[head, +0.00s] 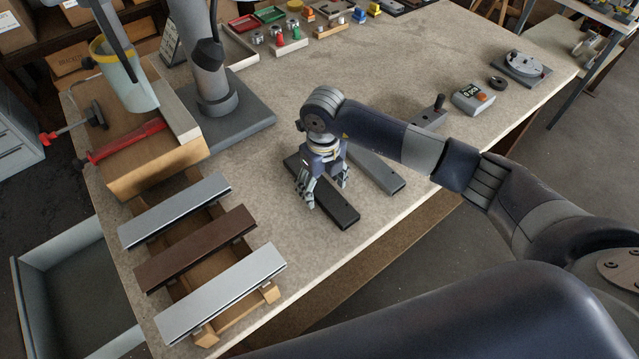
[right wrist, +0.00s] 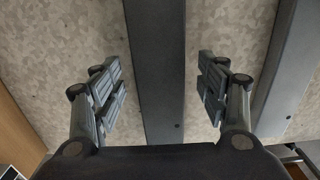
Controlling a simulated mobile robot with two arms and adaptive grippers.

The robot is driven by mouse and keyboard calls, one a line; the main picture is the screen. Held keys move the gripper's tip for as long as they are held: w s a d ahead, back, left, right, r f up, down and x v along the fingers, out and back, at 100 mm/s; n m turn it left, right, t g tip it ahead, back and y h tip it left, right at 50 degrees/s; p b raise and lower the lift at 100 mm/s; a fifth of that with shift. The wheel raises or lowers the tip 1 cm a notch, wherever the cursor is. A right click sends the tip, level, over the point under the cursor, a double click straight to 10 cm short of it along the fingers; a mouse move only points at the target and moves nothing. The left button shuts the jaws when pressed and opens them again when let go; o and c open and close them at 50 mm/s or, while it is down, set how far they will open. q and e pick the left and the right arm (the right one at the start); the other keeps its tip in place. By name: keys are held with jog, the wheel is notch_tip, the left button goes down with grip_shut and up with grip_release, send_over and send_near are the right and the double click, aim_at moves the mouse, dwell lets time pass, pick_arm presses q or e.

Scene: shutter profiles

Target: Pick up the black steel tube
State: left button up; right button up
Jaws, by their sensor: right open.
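The black steel tube (head: 336,208) lies flat on the workbench, its near end pointing toward the bench's front edge. My right gripper (head: 325,190) is over the tube, fingers pointing down, open and empty. In the right wrist view the black tube (right wrist: 158,75) runs lengthwise between the open fingers of my right gripper (right wrist: 158,92), with a gap on each side. The gripper hides part of the tube in the head view. My left gripper cannot be made out in the head view.
A grey tube (head: 378,173) lies just right of the black one, also in the right wrist view (right wrist: 285,75). Left, a wooden rack (head: 271,293) bears silver and brown profiles (head: 195,247). A grey stand (head: 240,115) rises behind. The bench (head: 255,190) between is clear.

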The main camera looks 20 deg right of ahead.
jog(key=shift+f, duration=0.1)
jog(key=shift+c, duration=0.6)
jog(key=c, duration=1.5)
